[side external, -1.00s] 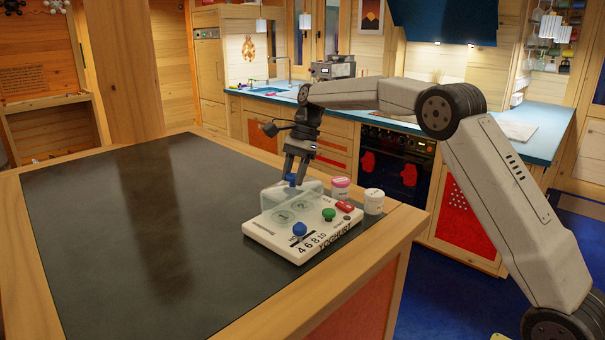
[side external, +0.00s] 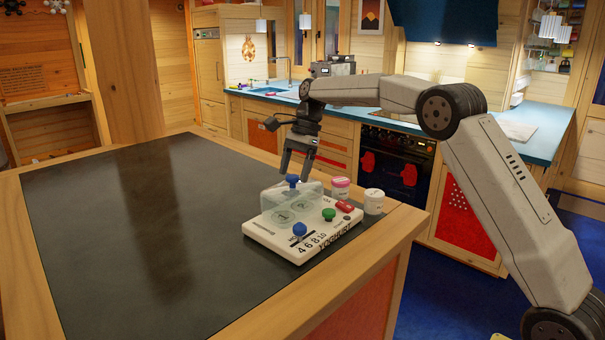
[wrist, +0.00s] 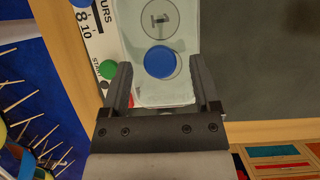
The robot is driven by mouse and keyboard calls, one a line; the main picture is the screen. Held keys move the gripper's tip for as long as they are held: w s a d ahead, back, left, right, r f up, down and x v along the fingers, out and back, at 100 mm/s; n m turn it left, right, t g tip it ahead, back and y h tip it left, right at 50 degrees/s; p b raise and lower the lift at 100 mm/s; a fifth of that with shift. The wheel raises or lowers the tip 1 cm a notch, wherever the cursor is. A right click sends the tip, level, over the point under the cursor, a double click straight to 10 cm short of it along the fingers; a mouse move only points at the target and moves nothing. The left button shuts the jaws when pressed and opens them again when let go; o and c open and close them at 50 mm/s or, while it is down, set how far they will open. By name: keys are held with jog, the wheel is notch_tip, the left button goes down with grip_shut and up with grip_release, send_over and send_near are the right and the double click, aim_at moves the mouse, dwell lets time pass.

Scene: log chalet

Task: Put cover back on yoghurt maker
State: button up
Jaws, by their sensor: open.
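The yoghurt maker (side external: 281,244) is a white, low box on the dark countertop, with blue and green knobs and a red switch on its panel. Its clear cover (side external: 270,198) rests over the numbered round places at its back and looks level. The cover's blue knob (side external: 292,180) stands upright on top. My gripper (side external: 298,172) is just above the knob, open and empty. In the wrist view the knob (wrist: 160,62) shows between and slightly ahead of the spread fingertips, with the cover (wrist: 165,95) below. Whether every cover edge is seated I cannot tell.
A pink-lidded jar (side external: 340,188) and a white jar (side external: 374,201) stand right behind the yoghurt maker, close to the counter's edge. The dark countertop (side external: 130,230) to the left is clear.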

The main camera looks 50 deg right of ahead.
jog(key=v, duration=1)
jog(key=shift+r, duration=0.4)
jog(key=shift+d, duration=0.15)
jog(key=shift+f, duration=0.1)
dwell(0.4)
jog(key=s+a+f+n+g+h, duration=0.15)
jog(key=s+f+n, duration=0.35)
jog(key=s+f, duration=0.65)
jog(key=s+a+f+n+g+h, duration=0.1)
jog(key=s+f+n+g+h, duration=0.2)
jog(key=s+f, duration=0.85)
jog(key=s+a+f+n+t, duration=0.2)
jog(key=s+a+n+t, duration=0.2)
jog(key=a+n+t, duration=0.3)
jog(key=shift+a+f+n, duration=0.3)
jog(key=shift+n, duration=0.9)
